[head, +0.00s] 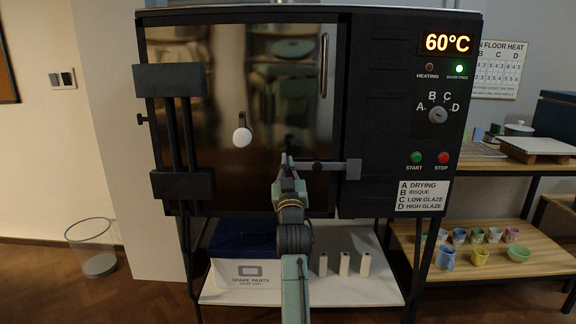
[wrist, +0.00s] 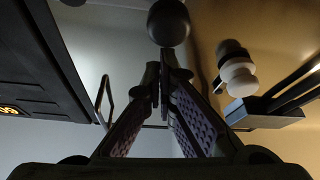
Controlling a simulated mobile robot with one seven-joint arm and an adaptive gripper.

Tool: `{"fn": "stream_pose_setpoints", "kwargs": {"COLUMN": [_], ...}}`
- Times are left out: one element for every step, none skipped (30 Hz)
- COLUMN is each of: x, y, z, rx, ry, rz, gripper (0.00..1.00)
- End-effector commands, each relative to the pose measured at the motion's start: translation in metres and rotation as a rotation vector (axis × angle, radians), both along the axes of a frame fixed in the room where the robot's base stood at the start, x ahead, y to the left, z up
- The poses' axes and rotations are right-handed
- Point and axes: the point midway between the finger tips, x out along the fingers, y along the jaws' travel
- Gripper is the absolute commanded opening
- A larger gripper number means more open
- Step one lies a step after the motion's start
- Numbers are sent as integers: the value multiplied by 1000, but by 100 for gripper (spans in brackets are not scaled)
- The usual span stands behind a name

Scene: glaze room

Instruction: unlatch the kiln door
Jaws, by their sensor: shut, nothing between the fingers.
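The kiln door (head: 275,95) is a brown glossy panel, closed in the head view, with dark hinges on its left. A grey latch bar (head: 330,165) lies level across the door's right edge, reaching the bracket (head: 354,170) on the frame. My gripper (head: 286,161) is shut and empty, at the bar's left end. In the wrist view my gripper (wrist: 163,82) has its fingertips together just short of a round dark knob (wrist: 168,22), probably the latch's. I cannot tell whether they touch it. My fingers hide the bar's left end in the head view.
A white knob (head: 242,137) sticks out from the door, left of my gripper. A vertical handle (head: 324,65) stands above the latch. The control panel (head: 430,110) shows 60°C with a green lamp lit. A shelf below holds white posts (head: 344,264) and a box.

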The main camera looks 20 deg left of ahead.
Motion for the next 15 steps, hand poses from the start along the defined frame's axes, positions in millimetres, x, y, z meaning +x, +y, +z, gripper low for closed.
{"fn": "stream_pose_setpoints", "kwargs": {"x": [0, 0, 0, 0, 0, 0, 0, 0, 0, 0, 0, 0, 0, 0, -1], "y": [0, 0, 0, 0, 0, 1, 1, 1, 1, 1, 1, 1, 2, 2, 2], "z": [-1, -1, -3, -3, -4, -5, -5, -5, -5, -6, -6, -7, -7, -8, -9], "rx": [-6, -10, -19, -26, -33, -42, -47, -50, -55, -58, -62, -68, -72, -78, -84], "ry": [-2, -3, -5, -7, -9, -11, -14, -14, -15, -16, -17, -18, -19, -21, -23], "rz": [-1, -1, -1, -2, -2, 0, 0, -1, -1, -1, -2, -1, -1, 0, -1], "gripper": [0, 0, 0, 0, 0, 0, 0, 0, 0, 0, 0, 0, 0, 0, 0]}}
